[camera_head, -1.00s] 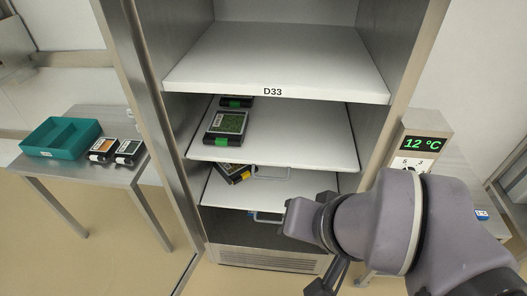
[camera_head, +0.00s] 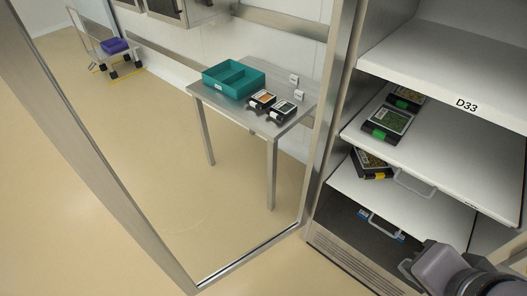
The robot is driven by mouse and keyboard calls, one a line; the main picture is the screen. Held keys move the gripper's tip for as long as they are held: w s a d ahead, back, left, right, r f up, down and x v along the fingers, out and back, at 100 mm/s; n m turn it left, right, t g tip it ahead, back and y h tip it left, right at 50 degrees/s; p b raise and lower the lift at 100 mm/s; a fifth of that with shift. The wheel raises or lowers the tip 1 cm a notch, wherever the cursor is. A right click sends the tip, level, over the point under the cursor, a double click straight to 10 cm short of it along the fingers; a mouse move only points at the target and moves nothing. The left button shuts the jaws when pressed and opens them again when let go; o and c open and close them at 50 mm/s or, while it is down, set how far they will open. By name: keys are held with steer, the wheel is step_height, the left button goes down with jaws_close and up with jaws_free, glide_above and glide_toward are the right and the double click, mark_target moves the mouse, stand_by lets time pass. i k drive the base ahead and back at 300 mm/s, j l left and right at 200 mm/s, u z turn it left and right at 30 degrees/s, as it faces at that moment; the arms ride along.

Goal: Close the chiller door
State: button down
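The chiller door is a clear pane in a metal frame (camera_head: 118,205). It stands wide open to the left of the chiller, and the floor and a side table show through it. Its lower rail (camera_head: 245,268) runs back to the chiller's left front post (camera_head: 335,110). The chiller's front is open, showing white shelves, one labelled D33 (camera_head: 440,95). Part of my arm shows at the bottom right, in front of the chiller's lower part. My gripper is out of the picture, and I see no contact with the door.
On the middle shelf lie black packs with green labels (camera_head: 388,124). A yellow-marked pack (camera_head: 368,164) lies below, near wire handles (camera_head: 415,187). Beyond the pane, a metal table (camera_head: 300,115) holds a teal tray (camera_head: 207,82) and two packs (camera_head: 262,101). Floor left of the door is clear.

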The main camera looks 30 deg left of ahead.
mark_target(23, 68)
steer(key=k+j+z, duration=0.1)
steer(key=j, duration=0.35)
steer(key=k+j+z, duration=0.1)
steer(key=j, duration=0.3)
steer(key=k+j+z, duration=0.1)
steer(key=j, duration=0.3)
steer(key=k+j+z, duration=0.1)
steer(key=j, duration=0.3)
steer(key=k+j+z, duration=0.1)
steer(key=j, duration=0.3)
steer(key=k+j+z, duration=0.1)
steer(key=k+j, duration=0.15)
steer(key=j, duration=0.15)
steer(key=k+j+z, duration=0.1)
steer(key=j, duration=0.25)
steer(key=k+j+z, duration=0.15)
steer(key=j+z, duration=0.1)
steer(key=j, duration=0.6)
steer(key=j+z, duration=0.1)
steer(key=j, duration=0.6)
steer(key=k+j+z, duration=0.1)
steer(key=j, duration=0.55)
